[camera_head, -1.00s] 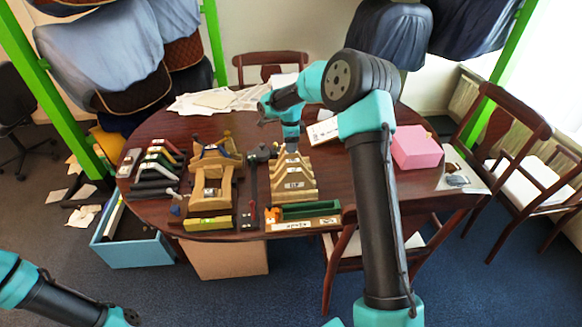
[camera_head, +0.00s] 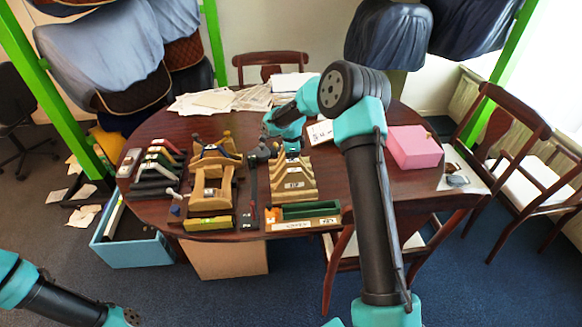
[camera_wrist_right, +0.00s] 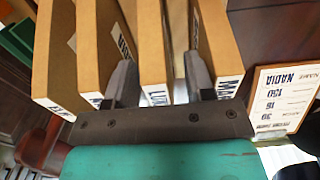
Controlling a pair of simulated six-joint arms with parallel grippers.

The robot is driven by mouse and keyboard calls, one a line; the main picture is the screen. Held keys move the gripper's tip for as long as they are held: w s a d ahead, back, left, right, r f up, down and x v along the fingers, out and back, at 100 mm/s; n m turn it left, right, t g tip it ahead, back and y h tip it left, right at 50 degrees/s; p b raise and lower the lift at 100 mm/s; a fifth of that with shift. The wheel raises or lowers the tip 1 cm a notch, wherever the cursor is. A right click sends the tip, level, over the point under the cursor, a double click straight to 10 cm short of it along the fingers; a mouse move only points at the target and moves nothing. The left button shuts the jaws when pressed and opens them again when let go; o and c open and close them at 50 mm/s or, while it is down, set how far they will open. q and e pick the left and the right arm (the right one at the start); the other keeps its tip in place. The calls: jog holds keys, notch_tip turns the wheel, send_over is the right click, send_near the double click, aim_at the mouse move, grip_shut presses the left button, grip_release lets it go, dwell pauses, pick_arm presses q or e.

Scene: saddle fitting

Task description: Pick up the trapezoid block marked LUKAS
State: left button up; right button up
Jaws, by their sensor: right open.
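Several tan trapezoid blocks stand in a row on the table, seen in the head view (camera_head: 293,184). In the right wrist view, one block (camera_wrist_right: 152,45) has a label starting "LU", the rest of which is hidden. My right gripper (camera_wrist_right: 160,82) is open, with one finger on each side of this block; I cannot tell whether they touch it. In the head view my right gripper (camera_head: 291,150) is over the back of the row.
Neighbouring blocks stand close on both sides, one labelled "MA" (camera_wrist_right: 220,45) and one on the left (camera_wrist_right: 98,45). A card reading NADIA (camera_wrist_right: 283,97) lies at the right. A green tray (camera_head: 310,210) is in front, tan wooden frames (camera_head: 212,185) left, a pink box (camera_head: 414,148) right.

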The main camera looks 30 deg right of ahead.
jog(key=shift+c, duration=0.3)
grip_shut()
dwell(0.5)
